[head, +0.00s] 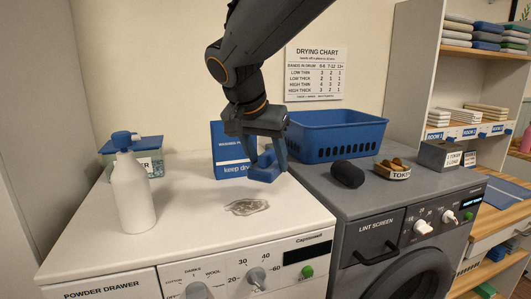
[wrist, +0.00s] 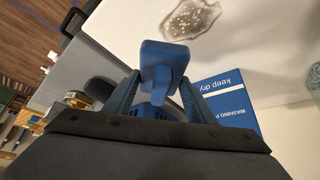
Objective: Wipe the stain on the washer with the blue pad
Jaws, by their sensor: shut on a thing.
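The blue pad (head: 264,170) is between the fingers of my gripper (head: 266,160), at the back right of the white washer top (head: 190,210). In the wrist view my gripper (wrist: 155,95) is shut on the blue pad (wrist: 165,58) by its upright grip. Whether the pad touches the washer top is hard to tell. The stain (head: 247,207) is a greyish, speckled patch on the washer top, in front of and a little left of the pad. It also shows at the top of the wrist view (wrist: 191,19), apart from the pad.
A white spray bottle (head: 132,190) and a blue-lidded box (head: 150,160) stand left. A blue washing powder box (head: 228,150) is close behind the gripper. On the grey dryer are a blue basket (head: 335,137), a dark roll (head: 347,174) and a token dish (head: 392,172).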

